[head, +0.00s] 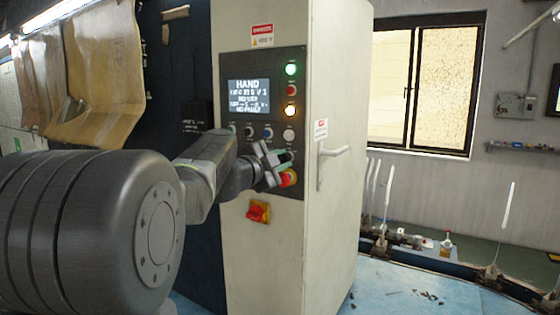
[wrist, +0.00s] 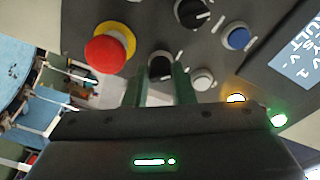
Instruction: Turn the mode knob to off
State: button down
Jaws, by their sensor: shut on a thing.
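A black knob (wrist: 160,65) on the dark control panel sits between the fingertips of my gripper (wrist: 161,80); the fingers are shut on it and hide part of it. A second black knob (wrist: 192,13) with a white pointer mark is beyond it in the wrist view. I cannot read any label that tells which is the mode knob. In the head view my gripper (head: 275,158) is at the lower right of the panel (head: 237,160) and covers the held knob. The panel's screen (head: 249,97) reads "HAND" on top and "NO FAULT" at the bottom.
A red emergency button with a yellow collar (wrist: 108,47) is close to the held knob. A blue button (wrist: 236,37) and a white button (wrist: 202,79) are nearby. A red and yellow switch (head: 259,211) is lower on the cabinet.

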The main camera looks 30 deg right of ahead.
jog(key=shift+r, duration=0.1)
jog(key=m+p, duration=0.2)
jog(key=m, duration=0.1)
jog(key=shift+r+m, duration=0.1)
jog(key=shift+m, duration=0.3)
jog(key=m+p, duration=0.1)
jog(key=m, duration=0.3)
jog(key=shift+y, duration=0.4)
jog(key=shift+m+p, duration=0.3)
jog(key=shift+m, duration=0.1)
jog(key=c, duration=1.3)
grip_release()
jog(key=shift+o, duration=0.2)
jog(key=shift+a, duration=0.1)
